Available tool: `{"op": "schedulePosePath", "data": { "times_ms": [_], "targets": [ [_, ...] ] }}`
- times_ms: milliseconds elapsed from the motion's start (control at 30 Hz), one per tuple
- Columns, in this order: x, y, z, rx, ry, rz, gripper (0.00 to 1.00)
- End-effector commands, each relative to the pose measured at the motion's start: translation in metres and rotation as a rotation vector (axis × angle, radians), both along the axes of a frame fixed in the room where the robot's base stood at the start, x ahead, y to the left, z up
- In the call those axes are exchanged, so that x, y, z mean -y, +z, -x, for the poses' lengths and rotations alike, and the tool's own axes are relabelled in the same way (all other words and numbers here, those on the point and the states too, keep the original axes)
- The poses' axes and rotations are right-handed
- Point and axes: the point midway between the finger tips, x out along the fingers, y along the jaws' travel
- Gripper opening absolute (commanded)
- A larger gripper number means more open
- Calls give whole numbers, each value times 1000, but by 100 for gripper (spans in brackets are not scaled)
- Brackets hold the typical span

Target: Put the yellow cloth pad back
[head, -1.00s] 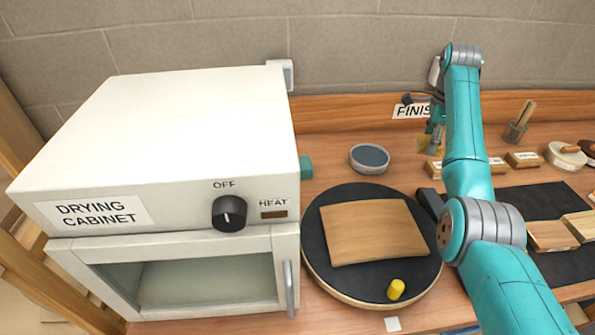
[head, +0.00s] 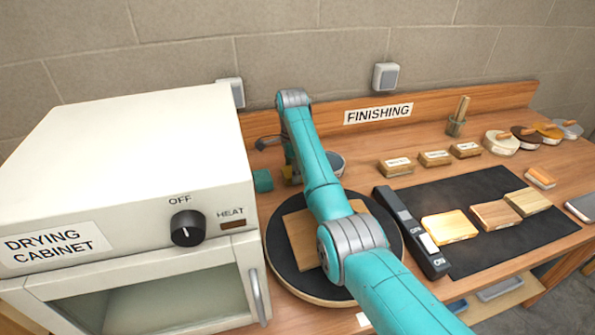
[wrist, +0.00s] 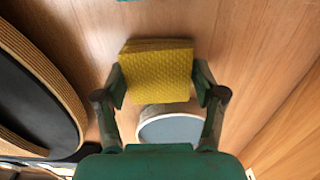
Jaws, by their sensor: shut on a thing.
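The yellow cloth pad (wrist: 157,72) is held between the two fingers of my gripper (wrist: 160,83) in the wrist view. The pad looks flat and textured, above the wooden bench. The round dish with a grey-blue inside (wrist: 172,129) shows just below the pad in that view. In the head view my gripper (head: 290,168) is left of the dish (head: 337,164), near the cabinet's right side, largely hidden by my arm. The pad is barely visible there.
The white drying cabinet (head: 120,150) stands left. A black turntable (head: 282,268) bears a wooden board (head: 300,240), both partly covered by my arm. A dark mat (head: 480,185) with wood samples and several labelled blocks lie right.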

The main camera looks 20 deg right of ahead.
Motion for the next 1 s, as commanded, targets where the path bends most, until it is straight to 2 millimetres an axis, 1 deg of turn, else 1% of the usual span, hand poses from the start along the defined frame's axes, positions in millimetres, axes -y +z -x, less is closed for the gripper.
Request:
{"op": "schedulePosePath", "data": {
  "times_ms": [33,67,433,467,500,533,867,1000],
  "targets": [
    [-3,-6,1,-2,1,0,42],
    [-4,-7,1,-1,0,0,42],
    [-5,-11,1,0,-1,0,42],
    [-5,-10,1,1,0,0,77],
    [-5,-10,1,1,0,0,87],
    [-5,-10,1,1,0,0,95],
    [-4,-9,1,1,0,0,95],
    [-2,-1,0,1,-1,0,95]
  ]
}}
